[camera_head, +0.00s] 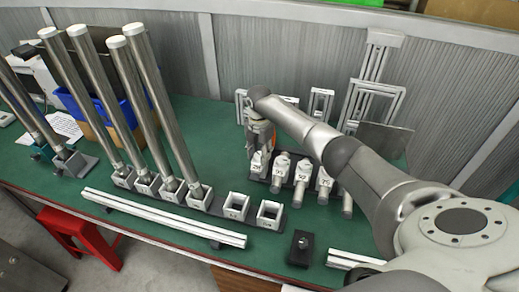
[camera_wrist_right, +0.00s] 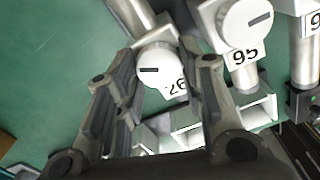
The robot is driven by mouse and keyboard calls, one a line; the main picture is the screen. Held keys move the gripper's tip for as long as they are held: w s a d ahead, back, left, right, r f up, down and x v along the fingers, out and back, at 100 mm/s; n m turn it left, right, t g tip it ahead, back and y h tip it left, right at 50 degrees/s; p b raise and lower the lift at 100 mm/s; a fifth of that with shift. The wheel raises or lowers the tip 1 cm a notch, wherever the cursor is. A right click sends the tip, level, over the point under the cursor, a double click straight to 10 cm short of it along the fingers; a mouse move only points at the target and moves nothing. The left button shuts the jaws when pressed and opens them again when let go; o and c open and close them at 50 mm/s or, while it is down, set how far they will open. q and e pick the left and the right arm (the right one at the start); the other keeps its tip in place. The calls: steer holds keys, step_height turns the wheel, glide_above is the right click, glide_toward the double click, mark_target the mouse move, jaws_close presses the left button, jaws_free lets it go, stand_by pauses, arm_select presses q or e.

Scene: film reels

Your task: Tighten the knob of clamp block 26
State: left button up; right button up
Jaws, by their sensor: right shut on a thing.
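Clamp block 26 is a light metal block with a white label (camera_wrist_right: 174,86). Its round pale knob (camera_wrist_right: 158,62) carries a dark slot, which lies about level in the wrist view. My right gripper (camera_wrist_right: 157,58) is shut on this knob, with one dark finger on each side. In the head view the right gripper (camera_head: 261,135) is over the left end of the row of clamp blocks, and the arm partly hides that block (camera_head: 257,167). My left gripper is not in view.
Clamp block 95 (camera_wrist_right: 242,57) stands close beside the gripper, with another block further right. Tall metal tubes (camera_head: 165,115) stand in sockets at the left. Empty square sockets (camera_head: 236,207), a white rail (camera_head: 165,218) and a black box (camera_head: 300,247) lie in front.

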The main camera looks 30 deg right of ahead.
steer(key=m+p, duration=0.1)
steer(key=m, duration=0.2)
steer(key=shift+w+r+m+p, duration=0.1)
steer(key=shift+r+m+p, duration=0.05)
steer(key=shift+m+p, duration=0.2)
steer(key=m+p, duration=0.1)
steer(key=m, duration=0.2)
steer(key=shift+m, duration=0.35)
steer(key=m+p, duration=0.1)
steer(key=m, duration=0.2)
steer(key=shift+w+m, duration=0.1)
steer(key=shift+m, duration=0.3)
steer(key=m+p, duration=0.1)
steer(key=m, duration=0.2)
steer(key=shift+d, duration=0.1)
steer(key=m+p, duration=0.1)
steer(key=m, duration=0.3)
steer(key=shift+w, duration=0.1)
steer(key=m+p, duration=0.1)
steer(key=m, duration=0.3)
steer(key=shift+d+m, duration=0.1)
steer(key=shift+m, duration=0.2)
steer(key=m, duration=0.3)
steer(key=shift+d+m+p, duration=0.1)
steer(key=shift+m+p, duration=0.2)
steer(key=shift+p, duration=0.05)
steer(key=shift+m, duration=1.7)
